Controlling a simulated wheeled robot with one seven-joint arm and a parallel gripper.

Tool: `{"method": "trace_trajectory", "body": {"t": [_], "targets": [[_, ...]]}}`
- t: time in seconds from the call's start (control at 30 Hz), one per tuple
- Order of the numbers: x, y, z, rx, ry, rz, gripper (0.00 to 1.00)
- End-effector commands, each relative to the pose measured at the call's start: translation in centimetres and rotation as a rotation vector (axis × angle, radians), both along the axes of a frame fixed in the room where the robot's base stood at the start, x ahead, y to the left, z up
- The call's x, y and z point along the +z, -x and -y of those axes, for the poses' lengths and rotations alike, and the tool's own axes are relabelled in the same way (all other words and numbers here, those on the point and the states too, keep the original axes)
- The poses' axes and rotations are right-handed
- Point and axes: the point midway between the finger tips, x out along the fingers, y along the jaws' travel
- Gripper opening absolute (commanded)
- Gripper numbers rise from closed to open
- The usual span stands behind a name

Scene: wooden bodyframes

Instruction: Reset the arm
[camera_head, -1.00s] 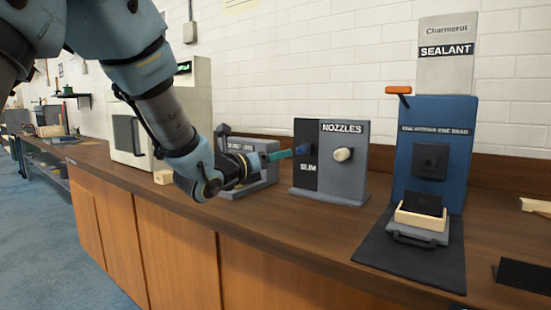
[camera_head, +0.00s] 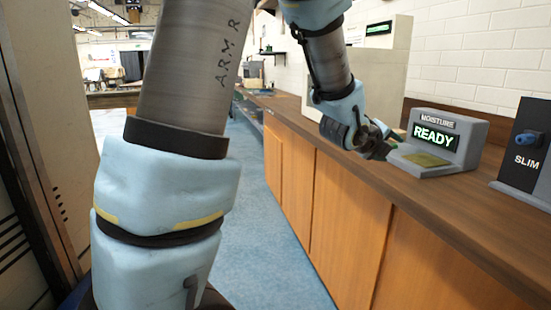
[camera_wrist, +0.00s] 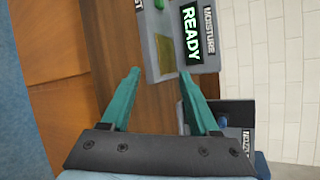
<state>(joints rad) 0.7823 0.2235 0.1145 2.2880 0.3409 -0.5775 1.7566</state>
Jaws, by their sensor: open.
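My gripper (camera_wrist: 158,102) shows in the wrist view with its two teal fingers spread apart and nothing between them. In the head view my gripper (camera_head: 380,146) hangs beside the front of the counter top, just left of the moisture meter. The grey moisture meter (camera_head: 468,130) stands on the counter with a green READY display and a yellowish pad in front. The meter also shows at the top of the wrist view (camera_wrist: 170,20), turned sideways, beyond the fingertips.
The wooden counter (camera_head: 430,190) runs along the white brick wall. The nozzle stand (camera_head: 525,145), marked SLIM, is at the right edge. A large beige machine (camera_head: 385,75) stands behind my gripper. Blue floor (camera_head: 265,240) lies open left of the counter.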

Motion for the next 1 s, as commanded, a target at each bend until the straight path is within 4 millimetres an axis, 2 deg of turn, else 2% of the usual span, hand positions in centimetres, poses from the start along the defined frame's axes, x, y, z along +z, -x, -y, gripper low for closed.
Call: {"method": "trace_trajectory", "body": {"t": [0.03, 0.1, 0.23, 0.33, 0.4, 0.5, 0.6, 0.73, 0.83, 1.0], "targets": [[-0.1, -1.2, -3.4, 0.130, 0.031, -0.133, 0.62], [-1.3, -2.1, -8.1, 0.327, 0.092, -0.330, 0.62], [-3.3, -1.7, -16.4, 0.722, 0.238, -0.662, 0.62], [-4.4, 0.0, -22.4, 1.047, 0.376, -0.883, 0.62], [-5.0, 2.0, -26.1, 1.284, 0.484, -1.019, 0.62], [-5.5, 5.2, -30.4, 1.608, 0.641, -1.171, 0.62], [-5.7, 8.3, -33.2, 1.882, 0.773, -1.269, 0.62], [-5.8, 11.2, -35.1, 2.119, 0.890, -1.329, 0.62], [-5.9, 12.2, -35.6, 2.205, 0.932, -1.346, 0.62], [-5.9, 12.4, -35.6, 2.212, 0.935, -1.347, 0.62]]}}
